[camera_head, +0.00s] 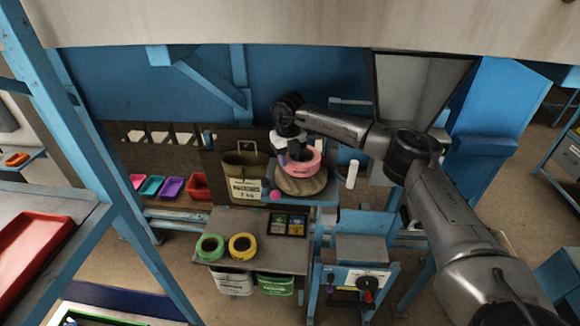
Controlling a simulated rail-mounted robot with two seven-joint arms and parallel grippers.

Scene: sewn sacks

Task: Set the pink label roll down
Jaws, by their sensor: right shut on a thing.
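The pink label roll (309,161) is in the head view, at the centre, just above a round brown sack (301,186). My right gripper (291,157) points down and is shut on the left part of the roll. The roll looks roughly level. I cannot tell whether its underside touches the sack. The sack stands on a small blue-edged stand (327,196). The fingertips are partly hidden by the roll and the wrist. My left gripper is not in view.
A green roll (210,247) and a yellow roll (242,246) lie on the lower table (270,228), with a dark tray (289,225) behind. An olive sack with a label (245,186) stands left of the brown sack. A white cylinder (352,174) stands to the right.

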